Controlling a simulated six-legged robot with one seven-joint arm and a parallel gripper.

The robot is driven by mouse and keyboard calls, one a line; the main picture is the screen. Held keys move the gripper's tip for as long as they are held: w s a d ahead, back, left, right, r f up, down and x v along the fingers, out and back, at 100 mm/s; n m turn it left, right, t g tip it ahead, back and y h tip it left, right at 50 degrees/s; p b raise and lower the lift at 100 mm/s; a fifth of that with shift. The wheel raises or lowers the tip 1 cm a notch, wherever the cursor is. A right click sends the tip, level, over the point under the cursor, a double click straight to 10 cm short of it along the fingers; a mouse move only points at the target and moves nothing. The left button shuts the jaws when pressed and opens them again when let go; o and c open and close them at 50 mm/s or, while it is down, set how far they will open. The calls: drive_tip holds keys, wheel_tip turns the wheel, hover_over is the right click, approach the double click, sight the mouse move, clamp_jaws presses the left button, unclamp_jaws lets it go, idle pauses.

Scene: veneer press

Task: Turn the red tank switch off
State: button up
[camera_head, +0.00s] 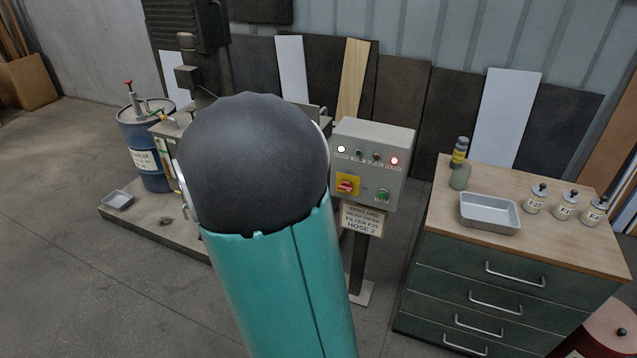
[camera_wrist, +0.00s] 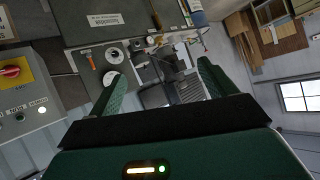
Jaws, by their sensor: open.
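A grey control box (camera_head: 375,150) on a post carries a red rotary switch (camera_head: 346,186) on a yellow plate. Its handle looks roughly level, but its label is too small to read. In the wrist view the red switch (camera_wrist: 12,70) is at the far left edge, tilted with the picture. My gripper (camera_wrist: 163,72) is open and empty, with its green fingers apart. The switch lies well left of the fingers and is not between them. In the head view my gripper is hidden behind my arm's dark joint.
The box has a lit white lamp (camera_head: 341,149), a lit red lamp (camera_head: 394,161) and a green button (camera_head: 383,195). A service card (camera_head: 362,219) hangs below. A drawer cabinet (camera_head: 500,285) with a metal tray (camera_head: 490,226) stands right; a blue drum (camera_head: 150,175) stands left.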

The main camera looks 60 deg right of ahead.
drive_tip(key=s+d+f+m+g+h, duration=0.1)
drive_tip(key=s+d+f+m+h, duration=0.15)
drive_tip(key=d+f, duration=0.45)
drive_tip(key=s+d+f+m+g+h, duration=0.1)
drive_tip(key=s+d+f+m+h, duration=0.2)
drive_tip(key=d, duration=0.7)
drive_tip(key=s+d+f+m+g+h, duration=0.1)
drive_tip(key=s+d+f+g+h, duration=0.2)
drive_tip(key=s+d+f, duration=0.3)
drive_tip(key=s+d+f+g+h, duration=0.25)
drive_tip(key=s+d+f, duration=0.2)
drive_tip(key=s, duration=0.35)
drive_tip(key=w+d, duration=0.2)
drive_tip(key=d, duration=1)
drive_tip(key=shift+d+f, duration=0.15)
drive_tip(key=shift+d, duration=0.25)
drive_tip(key=shift+t, duration=0.25)
drive_tip(key=shift+c, duration=0.4)
drive_tip(key=c, duration=0.9)
